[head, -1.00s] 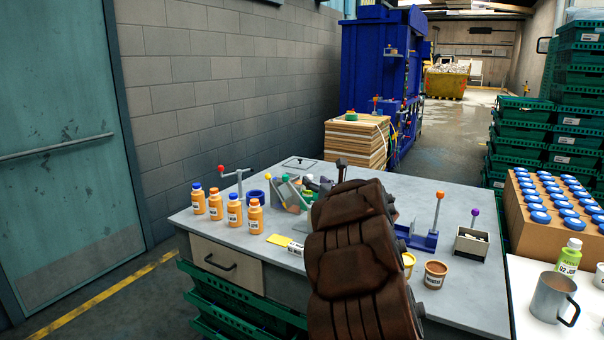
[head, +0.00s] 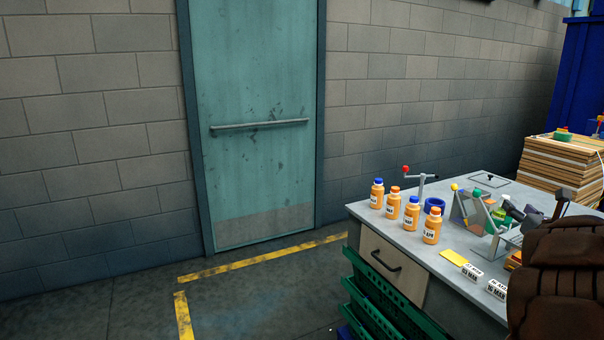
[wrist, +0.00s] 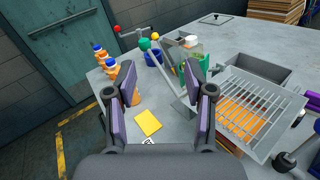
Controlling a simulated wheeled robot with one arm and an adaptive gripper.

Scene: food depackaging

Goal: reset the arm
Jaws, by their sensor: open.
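My gripper (wrist: 165,92) shows in the wrist view with its two purple-padded fingers spread apart. Nothing is held between them. It is above the grey worktable (wrist: 105,80), with a yellow card (wrist: 148,123) on the tabletop beyond and between the fingers. In the head view my brown-covered arm fills the lower right corner, in front of part of the worktable (head: 445,255). I cannot make out the fingers clearly there.
Several orange bottles (head: 411,212) stand near the table's left edge, beside a blue ring (head: 434,205). A metal grid (wrist: 255,112) lies over a tray at the wrist view's right. Green crates (head: 385,305) sit under the table. The floor before the door (head: 262,165) is clear.

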